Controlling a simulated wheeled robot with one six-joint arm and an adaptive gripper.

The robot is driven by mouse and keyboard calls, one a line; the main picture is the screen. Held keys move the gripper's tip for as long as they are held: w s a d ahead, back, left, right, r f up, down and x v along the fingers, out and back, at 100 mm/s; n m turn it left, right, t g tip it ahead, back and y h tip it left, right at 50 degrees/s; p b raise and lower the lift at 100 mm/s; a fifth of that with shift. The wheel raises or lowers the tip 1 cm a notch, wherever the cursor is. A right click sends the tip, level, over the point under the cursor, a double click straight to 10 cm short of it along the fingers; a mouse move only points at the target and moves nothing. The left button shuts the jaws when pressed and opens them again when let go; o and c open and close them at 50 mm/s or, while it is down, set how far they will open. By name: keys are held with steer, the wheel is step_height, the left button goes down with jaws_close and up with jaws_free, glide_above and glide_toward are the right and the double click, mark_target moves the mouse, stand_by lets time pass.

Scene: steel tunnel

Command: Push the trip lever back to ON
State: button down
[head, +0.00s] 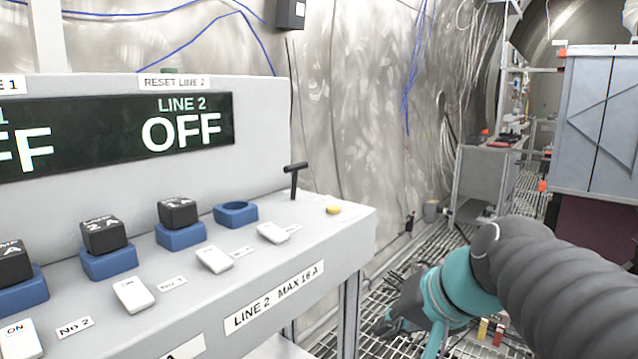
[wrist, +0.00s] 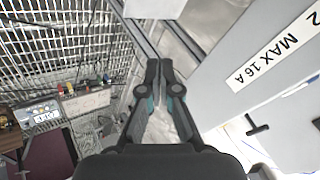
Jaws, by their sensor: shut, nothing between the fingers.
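The trip lever, a black T-handled lever (head: 294,180), stands upright on the right end of the grey console top (head: 330,235). It also shows at the right of the wrist view (wrist: 257,127). The display (head: 185,125) above reads LINE 2 OFF. My gripper (head: 383,328) is low to the right of the console, apart from the lever. In the wrist view its fingers (wrist: 158,72) are together with nothing between them.
White rocker switches (head: 213,259) and black blocks in blue sockets (head: 180,235) stand left of the lever; one blue socket (head: 236,212) is empty. A yellow button (head: 333,210) lies right of the lever. A grey cabinet (head: 598,120) stands at right. Open grating lies between.

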steer(key=w+a+r+m+y+b, duration=0.1)
steer(key=w+r, duration=0.2)
steer(key=w, duration=0.1)
steer(key=w+a+r+m+t+y+b, duration=0.1)
steer(key=w+r+y, duration=0.1)
steer(key=w+r, duration=0.1)
steer(key=w+r+m+t+y+b, duration=0.1)
steer(key=w+r+y+b, duration=0.1)
steer(key=w, duration=0.3)
steer(key=shift+w+a+r, duration=0.1)
steer(key=shift+a+r, duration=0.3)
steer(key=m+t+y+b, duration=0.1)
steer(key=t+y+b, duration=0.1)
steer(key=y+b, duration=0.15)
glide_toward(299, 166)
steer(key=shift+y, duration=0.25)
steer(key=x, duration=0.3)
steer(key=p+x, duration=0.1)
steer(key=x, duration=0.3)
steer(key=shift+a+f, duration=0.1)
steer(key=shift+f, duration=0.15)
steer(key=shift+r+p, duration=0.1)
steer(key=shift+p, duration=0.25)
